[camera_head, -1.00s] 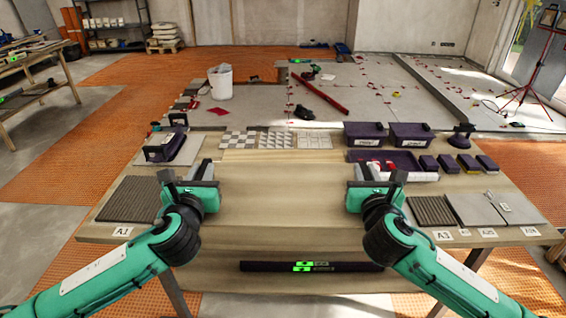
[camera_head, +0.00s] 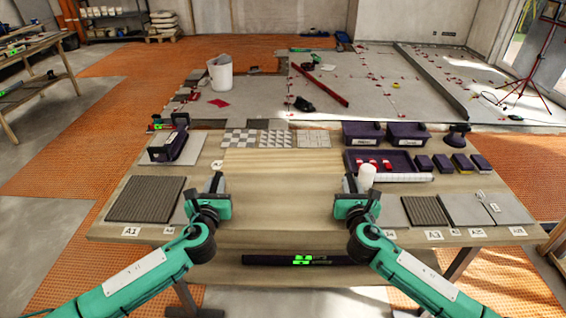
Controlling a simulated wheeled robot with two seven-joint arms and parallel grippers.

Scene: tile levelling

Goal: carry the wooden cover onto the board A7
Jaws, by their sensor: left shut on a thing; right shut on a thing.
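The wooden cover (camera_head: 283,212) is a broad, pale wood panel between my two grippers. Its lower outline blends with the table's wood. My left gripper (camera_head: 216,198) is shut on its left edge. My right gripper (camera_head: 350,198) is shut on its right edge. A lighter wooden panel (camera_head: 283,164) shows just beyond the cover, in front of the patterned tiles. I cannot read a label A7 on any board, and the gap between cover and table is hard to judge.
The wooden worktable (camera_head: 120,236) holds a ribbed board (camera_head: 146,198) at left and another (camera_head: 425,211) at right. A dark tray (camera_head: 385,163) and patterned tiles (camera_head: 278,138) lie along the back.

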